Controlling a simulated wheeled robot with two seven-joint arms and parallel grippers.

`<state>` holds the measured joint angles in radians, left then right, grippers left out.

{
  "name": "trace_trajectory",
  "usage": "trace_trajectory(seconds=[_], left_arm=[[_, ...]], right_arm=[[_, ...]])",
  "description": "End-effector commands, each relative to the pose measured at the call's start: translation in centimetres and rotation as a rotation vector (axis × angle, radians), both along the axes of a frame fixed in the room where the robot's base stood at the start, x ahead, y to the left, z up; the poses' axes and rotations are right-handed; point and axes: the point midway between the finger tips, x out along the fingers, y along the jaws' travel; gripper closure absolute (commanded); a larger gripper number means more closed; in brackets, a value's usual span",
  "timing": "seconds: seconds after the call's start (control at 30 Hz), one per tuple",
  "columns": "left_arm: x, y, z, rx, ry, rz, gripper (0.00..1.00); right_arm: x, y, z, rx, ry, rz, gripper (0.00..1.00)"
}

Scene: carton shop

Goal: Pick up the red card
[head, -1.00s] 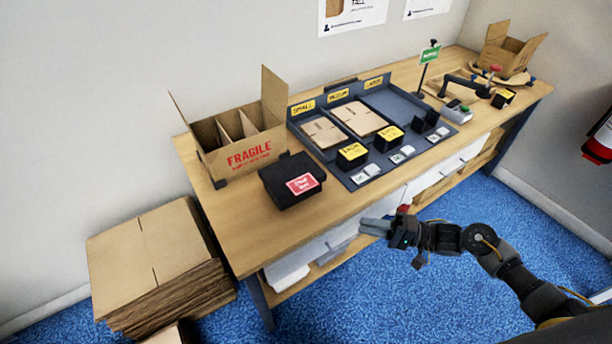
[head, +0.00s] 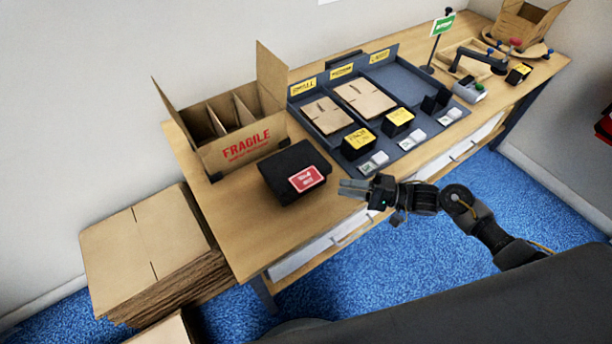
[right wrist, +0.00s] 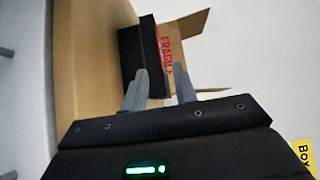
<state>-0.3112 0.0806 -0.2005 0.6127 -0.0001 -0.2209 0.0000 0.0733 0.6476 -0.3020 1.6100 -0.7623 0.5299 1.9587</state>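The red card (head: 307,179) with white print lies against the front of a black box (head: 290,160) on the workbench. My right gripper (head: 352,188) is just right of the card at the bench's front edge, its fingers pointing left toward it and not touching it. In the right wrist view the two fingers (right wrist: 162,88) are apart with nothing held between them. The black box also shows ahead of them (right wrist: 130,55), but I cannot make out the card there. My left gripper is not in view.
An open carton marked FRAGILE (head: 246,146) stands behind the black box. A grey tray (head: 405,78) with flat cartons and black card boxes lies to the right. Flattened cartons (head: 150,245) are stacked on the floor at left. The bench's front left (head: 240,240) is clear.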

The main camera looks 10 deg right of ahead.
Motion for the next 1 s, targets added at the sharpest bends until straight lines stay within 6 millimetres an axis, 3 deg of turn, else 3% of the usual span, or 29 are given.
trace_trajectory(seconds=[0.1,0.3,0.7,0.9,1.0], left_arm=[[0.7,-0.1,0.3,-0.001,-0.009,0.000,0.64],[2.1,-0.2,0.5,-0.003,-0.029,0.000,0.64],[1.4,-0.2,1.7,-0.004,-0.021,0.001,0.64],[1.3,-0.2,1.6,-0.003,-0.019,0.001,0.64],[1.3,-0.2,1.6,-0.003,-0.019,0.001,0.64]], right_arm=[[0.6,1.4,0.2,0.002,-0.001,0.002,0.72],[0.8,2.0,0.1,0.000,0.000,0.004,0.72],[2.7,6.5,0.1,0.001,0.000,0.005,0.72],[2.8,6.6,-0.1,0.000,-0.001,0.005,0.72],[2.8,6.6,-0.1,0.000,-0.001,0.005,0.82]])
